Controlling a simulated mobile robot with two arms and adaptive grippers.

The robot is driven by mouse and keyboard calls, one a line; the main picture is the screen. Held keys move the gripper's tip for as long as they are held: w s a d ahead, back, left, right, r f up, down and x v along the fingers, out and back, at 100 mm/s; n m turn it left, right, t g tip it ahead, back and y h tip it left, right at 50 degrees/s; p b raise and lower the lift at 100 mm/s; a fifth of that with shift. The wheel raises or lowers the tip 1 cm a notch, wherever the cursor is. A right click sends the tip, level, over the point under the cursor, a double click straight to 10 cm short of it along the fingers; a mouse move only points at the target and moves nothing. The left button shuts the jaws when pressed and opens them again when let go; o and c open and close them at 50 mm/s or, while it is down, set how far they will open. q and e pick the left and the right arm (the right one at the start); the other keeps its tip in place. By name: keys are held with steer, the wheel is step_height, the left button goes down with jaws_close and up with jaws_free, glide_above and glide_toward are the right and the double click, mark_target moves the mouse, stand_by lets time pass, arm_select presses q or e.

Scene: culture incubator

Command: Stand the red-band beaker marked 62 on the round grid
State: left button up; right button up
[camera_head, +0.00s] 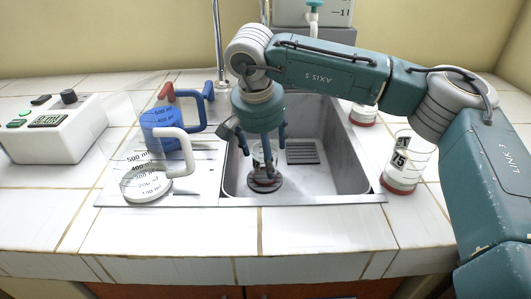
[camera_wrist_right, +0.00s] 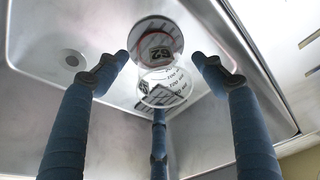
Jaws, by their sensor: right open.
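The beaker (camera_head: 258,156) is clear glass and stands upright in the sink, on or over the dark round grid (camera_head: 252,187). In the wrist view the beaker (camera_wrist_right: 168,88) shows a red band and a dark mark that looks like 62. The round grid (camera_wrist_right: 142,27) shows beneath its base. My right gripper (camera_head: 262,153) points straight down around the beaker. In the wrist view its fingers (camera_wrist_right: 160,75) are spread apart with the beaker between them, and gaps show beside it. My left gripper is out of view.
The metal sink (camera_head: 345,165) walls surround the gripper. A red-based beaker marked 75 (camera_head: 402,165) and another red-based vessel (camera_head: 363,116) stand to the right. A white-handled measuring jug (camera_head: 147,185), a blue jug (camera_head: 160,128) and a white control box (camera_head: 55,138) are left.

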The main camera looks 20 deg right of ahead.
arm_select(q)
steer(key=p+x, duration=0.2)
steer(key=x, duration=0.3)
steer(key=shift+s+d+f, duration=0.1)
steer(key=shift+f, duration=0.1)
arm_select(e)
steer(key=v, duration=1.1)
steer(key=shift+r, duration=0.4)
steer(key=shift+a, duration=0.2)
